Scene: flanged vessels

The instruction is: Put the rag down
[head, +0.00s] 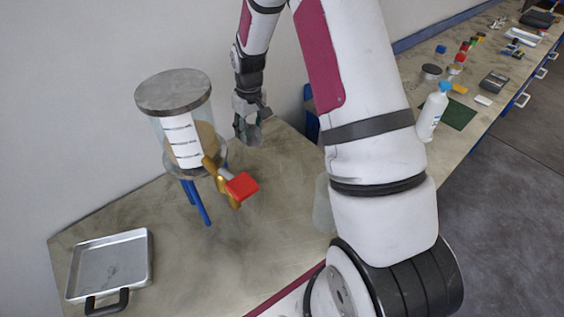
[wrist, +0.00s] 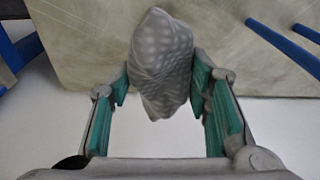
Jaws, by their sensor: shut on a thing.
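A grey, crumpled, dimpled rag (wrist: 162,62) sits between the green-padded fingers of my gripper (wrist: 164,95) in the wrist view. The fingers press on it from both sides. In the head view my gripper (head: 246,122) hangs beside the vessel's right side, above the table (head: 265,215), with the grey rag (head: 248,134) at its tip. The gap between the rag and the table is hard to judge. The flanged vessel (head: 183,140) is a clear cylinder with a grey lid, a white label and tan contents, on blue legs.
A brass valve with a red handle (head: 241,186) sticks out from the vessel's base. A metal tray (head: 110,266) lies at front left. A spray bottle (head: 433,111), a green mat (head: 458,113) and small items stand on the bench at right. The table's middle is clear.

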